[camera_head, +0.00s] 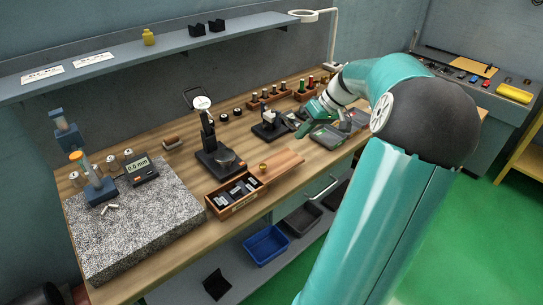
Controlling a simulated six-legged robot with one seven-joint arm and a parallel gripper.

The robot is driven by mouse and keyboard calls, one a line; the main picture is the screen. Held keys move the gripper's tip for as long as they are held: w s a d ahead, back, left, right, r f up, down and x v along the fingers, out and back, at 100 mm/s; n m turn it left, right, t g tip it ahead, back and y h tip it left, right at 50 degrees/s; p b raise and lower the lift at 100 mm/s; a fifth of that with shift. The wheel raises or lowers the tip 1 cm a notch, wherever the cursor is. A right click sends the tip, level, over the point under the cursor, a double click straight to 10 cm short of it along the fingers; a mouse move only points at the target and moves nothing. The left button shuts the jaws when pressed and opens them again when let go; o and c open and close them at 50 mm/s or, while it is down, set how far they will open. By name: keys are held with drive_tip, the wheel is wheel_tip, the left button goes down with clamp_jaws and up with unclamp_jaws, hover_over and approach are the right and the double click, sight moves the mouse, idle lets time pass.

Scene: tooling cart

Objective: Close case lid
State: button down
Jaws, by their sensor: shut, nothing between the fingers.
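My teal arm reaches in from the right, and my gripper (302,130) is shut and empty, low over the back right part of the bench. Just right of the fingertips, partly under the gripper, is a small grey-green case (328,138), with a darker tray-like part beside it. It is too small and too covered to tell its lid's angle, or whether the gripper touches it. A wooden box (237,205) with dark and metallic pieces inside stands open at the bench's front edge.
A dial gauge stand (214,156) and a small dark fixture (268,129) stand left of my gripper. Wooden racks with coloured pieces (268,96) stand behind. A granite plate (135,228) with a digital readout fills the left. A shelf (150,60) runs above the bench.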

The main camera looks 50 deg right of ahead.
approach(272, 171)
drive_tip(key=w+f, duration=0.1)
drive_tip(key=w+d+f, duration=0.1)
drive_tip(key=w+f, duration=0.1)
drive_tip(key=shift+w+d, duration=0.2)
drive_tip(key=shift+d, duration=0.05)
drive_tip(key=a, duration=0.2)
drive_tip(key=shift+w+a+f, duration=0.15)
drive_tip(key=shift+w+a, duration=0.1)
drive_tip(key=shift+w, duration=0.05)
drive_tip(key=shift+w+a+f, duration=0.15)
drive_tip(key=shift+w+a, duration=0.1)
drive_tip(key=shift+a, duration=0.35)
drive_tip(key=shift+a, duration=0.15)
drive_tip(key=shift+a, duration=0.25)
drive_tip(key=a, duration=0.5)
drive_tip(key=w+a, duration=0.1)
drive_tip(key=a, duration=0.9)
drive_tip(key=shift+w+a, duration=0.35)
drive_tip(key=shift+w, duration=0.05)
drive_tip(key=shift+a, duration=0.2)
